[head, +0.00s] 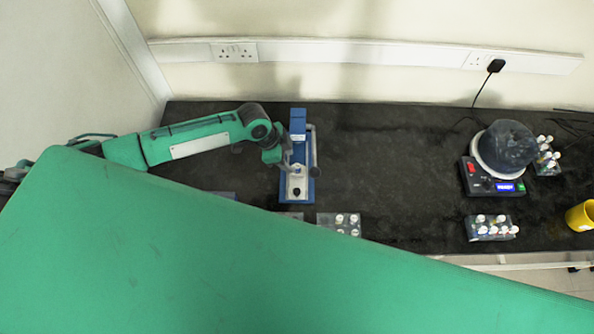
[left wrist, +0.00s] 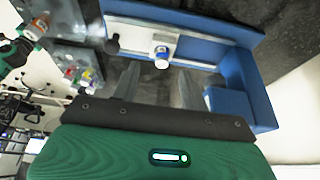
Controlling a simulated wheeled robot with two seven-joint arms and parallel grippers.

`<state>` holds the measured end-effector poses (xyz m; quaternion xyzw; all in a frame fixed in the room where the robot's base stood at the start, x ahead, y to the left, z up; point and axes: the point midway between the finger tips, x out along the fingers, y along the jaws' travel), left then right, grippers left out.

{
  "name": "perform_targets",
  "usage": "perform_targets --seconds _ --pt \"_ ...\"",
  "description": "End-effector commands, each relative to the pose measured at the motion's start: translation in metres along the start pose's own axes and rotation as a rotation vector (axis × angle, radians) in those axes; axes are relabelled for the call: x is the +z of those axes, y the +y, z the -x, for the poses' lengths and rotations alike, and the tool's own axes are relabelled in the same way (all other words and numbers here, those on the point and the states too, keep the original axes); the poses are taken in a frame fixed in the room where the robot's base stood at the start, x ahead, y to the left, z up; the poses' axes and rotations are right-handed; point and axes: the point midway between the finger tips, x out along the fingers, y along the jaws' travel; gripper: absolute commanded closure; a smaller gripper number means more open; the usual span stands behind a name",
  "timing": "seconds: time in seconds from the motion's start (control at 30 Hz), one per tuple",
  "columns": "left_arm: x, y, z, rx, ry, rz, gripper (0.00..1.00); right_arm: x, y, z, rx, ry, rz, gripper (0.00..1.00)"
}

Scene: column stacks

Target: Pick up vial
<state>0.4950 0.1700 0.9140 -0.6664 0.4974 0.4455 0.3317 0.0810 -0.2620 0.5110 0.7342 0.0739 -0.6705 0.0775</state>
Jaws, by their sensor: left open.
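A small vial (left wrist: 161,57) with a white top and a blue band stands on the pale plate of a blue press-like device (head: 297,114). In the left wrist view, the device's blue frame (left wrist: 232,100) shows around it. My left gripper (left wrist: 160,72) is open, with its two fingers on either side of the line to the vial and nothing between them. The vial is just beyond the fingertips, apart from them as far as I can tell. In the head view, my left gripper (head: 287,163) is over the device's left side. My right gripper is not in view.
A black knob (left wrist: 112,42) on the device is close to the vial. A rack of capped vials (head: 340,222) stands in front. The middle bench is clear.

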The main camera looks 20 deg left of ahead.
Motion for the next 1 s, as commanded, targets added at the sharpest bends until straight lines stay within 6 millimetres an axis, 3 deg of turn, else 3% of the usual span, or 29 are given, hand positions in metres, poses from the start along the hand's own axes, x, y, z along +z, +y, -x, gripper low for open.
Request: perform_targets --seconds 0.17,0.6,0.9,1.0 --pt "-0.001 -0.001 -0.007 0.000 0.000 -0.001 0.55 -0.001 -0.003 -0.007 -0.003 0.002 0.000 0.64" --pt "-0.004 -0.005 -0.051 -0.001 0.000 -0.001 0.55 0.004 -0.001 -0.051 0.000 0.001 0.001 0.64" --pt "-0.005 -0.004 -0.051 -0.001 -0.001 0.000 0.55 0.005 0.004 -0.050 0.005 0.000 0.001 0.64" --pt "-0.005 -0.004 -0.051 0.000 -0.001 0.000 0.73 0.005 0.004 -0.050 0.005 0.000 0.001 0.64"
